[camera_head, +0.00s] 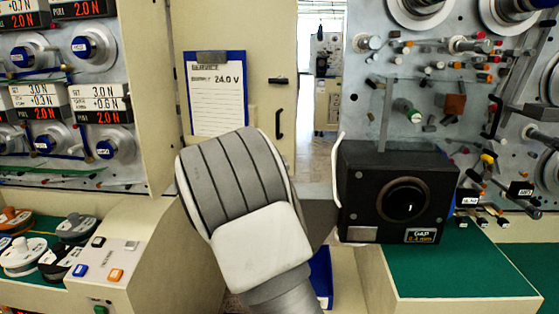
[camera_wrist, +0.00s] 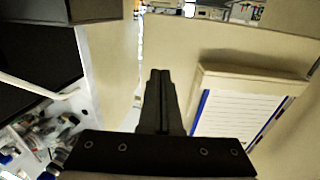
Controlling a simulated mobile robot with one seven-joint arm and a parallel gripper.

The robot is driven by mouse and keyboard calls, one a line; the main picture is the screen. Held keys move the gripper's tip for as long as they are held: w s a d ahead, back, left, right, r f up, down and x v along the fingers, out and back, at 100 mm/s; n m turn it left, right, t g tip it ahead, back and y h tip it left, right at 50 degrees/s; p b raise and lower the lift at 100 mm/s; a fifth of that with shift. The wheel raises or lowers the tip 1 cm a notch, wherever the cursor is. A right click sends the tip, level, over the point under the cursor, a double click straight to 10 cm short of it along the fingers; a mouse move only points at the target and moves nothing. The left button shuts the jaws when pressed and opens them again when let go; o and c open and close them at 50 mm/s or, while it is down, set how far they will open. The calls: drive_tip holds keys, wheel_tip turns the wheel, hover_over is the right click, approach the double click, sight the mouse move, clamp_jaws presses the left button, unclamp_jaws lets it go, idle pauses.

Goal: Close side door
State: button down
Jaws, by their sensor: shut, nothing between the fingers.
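The side door (camera_head: 266,70) appears to be the cream panel between the two machines, with a dark latch and a black pull handle (camera_head: 279,123) near its right edge. A gap showing a bright room lies to the right of it. In the wrist view a cream panel (camera_wrist: 240,48) is in front of my gripper, with a clipboard (camera_wrist: 238,122) to the right. My gripper (camera_wrist: 160,72) is shut and empty, its fingers pointing along the panel's left part; whether they touch it I cannot tell. My arm hides the gripper in the head view.
A black box with a round dial (camera_head: 398,192) stands on a green-topped bench (camera_head: 455,272), close right of my arm. A control box (camera_head: 108,262) and several spools stand at left. Machine panels with spindles rise on both sides.

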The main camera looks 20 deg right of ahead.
drive_tip(key=p+x, duration=0.1)
drive_tip(key=x, duration=1)
drive_tip(key=shift+w+d, duration=0.1)
drive_tip(key=shift+d, duration=0.05)
